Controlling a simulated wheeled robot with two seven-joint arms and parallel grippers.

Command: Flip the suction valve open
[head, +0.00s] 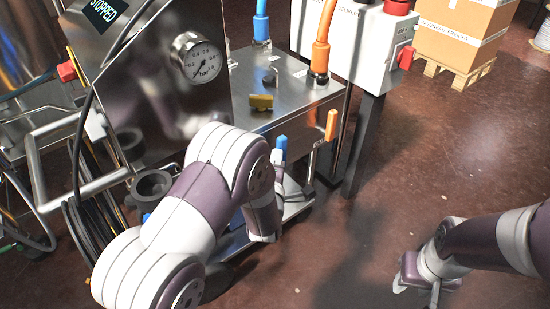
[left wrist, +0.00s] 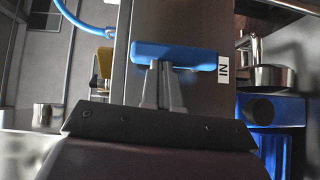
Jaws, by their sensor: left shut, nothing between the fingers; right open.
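A blue valve handle (head: 281,147) sits at the front edge of the steel bench, beyond my left arm. In the left wrist view the blue handle (left wrist: 190,54) lies across the picture beside a white label reading "IN" (left wrist: 223,67). My left gripper (left wrist: 161,70) is shut with nothing held; its fingertips are at the handle's lower edge, and I cannot tell whether they touch. My right gripper (head: 418,286) is open and empty, low over the floor at the right.
An orange handle (head: 331,125) stands at the bench's right corner. A yellow handle (head: 262,102) is on the bench top (head: 300,93). A pressure gauge (head: 197,58) sits on the steel panel.

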